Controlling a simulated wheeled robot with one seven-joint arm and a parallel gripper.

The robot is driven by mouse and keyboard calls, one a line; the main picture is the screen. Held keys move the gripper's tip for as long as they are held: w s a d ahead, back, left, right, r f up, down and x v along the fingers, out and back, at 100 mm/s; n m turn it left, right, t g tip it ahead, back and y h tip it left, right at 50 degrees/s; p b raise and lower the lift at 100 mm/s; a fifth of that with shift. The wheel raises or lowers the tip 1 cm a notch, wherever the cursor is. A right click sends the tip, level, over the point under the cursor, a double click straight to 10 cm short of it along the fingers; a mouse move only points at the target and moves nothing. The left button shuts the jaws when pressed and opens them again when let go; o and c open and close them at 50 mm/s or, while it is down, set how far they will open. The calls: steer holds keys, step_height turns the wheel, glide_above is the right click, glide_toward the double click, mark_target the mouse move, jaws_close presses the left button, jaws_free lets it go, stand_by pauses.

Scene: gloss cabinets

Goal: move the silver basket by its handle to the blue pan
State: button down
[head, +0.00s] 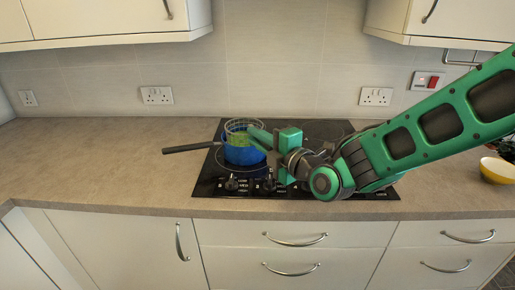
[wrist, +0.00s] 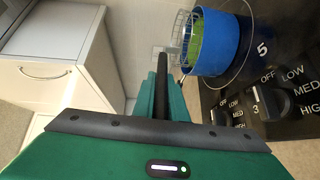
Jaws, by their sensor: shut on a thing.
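The blue pan (head: 240,155) stands on the black hob, its long dark handle pointing left. The silver wire basket (head: 243,124) is at the pan's mouth, its rim above the pan's rim; I cannot tell whether it touches the pan. Something green shows within. My gripper (head: 262,137) is at the pan's right, shut on the basket's dark handle. In the wrist view that handle (wrist: 160,85) lies between my fingers (wrist: 160,95), with the basket (wrist: 180,38) and the blue pan (wrist: 212,48) beyond. The basket's lower part is hidden.
The hob (head: 210,183) has control knobs (head: 232,184) along its front. A yellow bowl (head: 497,170) stands at the far right. The worktop (head: 100,160) left of the hob is clear. Wall cabinets (head: 110,18) hang above.

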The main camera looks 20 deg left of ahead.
steer(key=shift+f, duration=1.65)
steer(key=c, duration=1.8)
jaws_free()
steer(key=shift+f, duration=0.15)
